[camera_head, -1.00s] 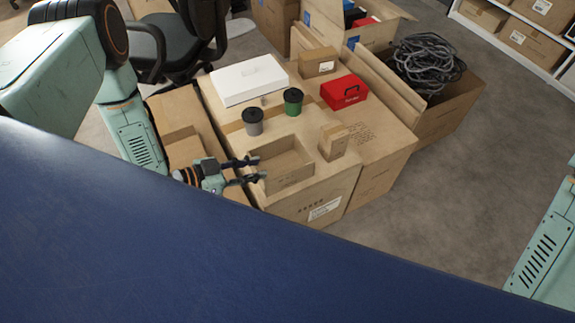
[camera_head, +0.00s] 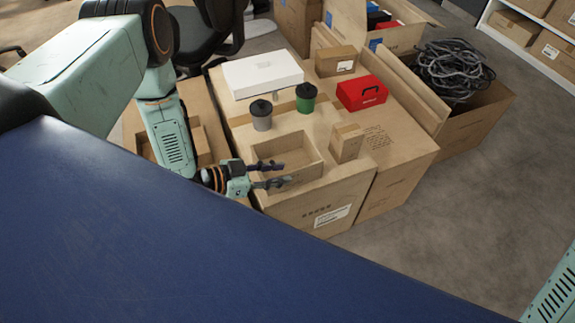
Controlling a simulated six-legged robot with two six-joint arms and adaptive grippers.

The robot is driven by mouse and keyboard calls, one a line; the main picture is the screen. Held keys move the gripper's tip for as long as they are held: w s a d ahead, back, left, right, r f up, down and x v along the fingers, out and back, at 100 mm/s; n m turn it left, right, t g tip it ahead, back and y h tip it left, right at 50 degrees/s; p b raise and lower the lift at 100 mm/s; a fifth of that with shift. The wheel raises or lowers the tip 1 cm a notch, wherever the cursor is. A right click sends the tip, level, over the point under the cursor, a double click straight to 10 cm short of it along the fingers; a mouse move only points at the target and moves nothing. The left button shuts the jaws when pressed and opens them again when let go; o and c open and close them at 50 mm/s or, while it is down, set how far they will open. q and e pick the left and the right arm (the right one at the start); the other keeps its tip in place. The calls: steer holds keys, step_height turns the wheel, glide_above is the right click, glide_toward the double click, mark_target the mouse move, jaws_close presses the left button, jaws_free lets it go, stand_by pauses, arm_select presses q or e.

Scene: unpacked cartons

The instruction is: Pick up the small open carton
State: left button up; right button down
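The small open carton (camera_head: 299,158) is a shallow brown box without a lid. It sits upright near the front of the large carton (camera_head: 335,196) and looks empty. My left gripper (camera_head: 286,173) comes in from the left. Its two dark fingers are apart, and they overlap the front left wall of the small carton in the head view. I cannot tell whether that wall is between the fingers or whether they touch it. My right gripper is not in view.
A small closed box (camera_head: 347,142) stands just right of the open carton. Behind are a grey cup (camera_head: 261,119), a green cup (camera_head: 306,101), a white box (camera_head: 262,76) and a red case (camera_head: 362,93). A carton with cables (camera_head: 453,68) stands at right. Grey floor is clear at right.

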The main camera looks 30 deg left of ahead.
mark_target(293, 171)
arm_select(q)
steer(key=b+x, duration=0.1)
steer(key=x, duration=0.1)
steer(key=b+x, duration=0.1)
steer(key=x, duration=0.1)
steer(key=shift+w+d+r, duration=0.15)
steer(key=shift+w+d, duration=0.1)
steer(key=shift+d, duration=0.1)
steer(key=shift+w+d, duration=0.15)
steer(key=shift+w, duration=0.1)
jaws_close()
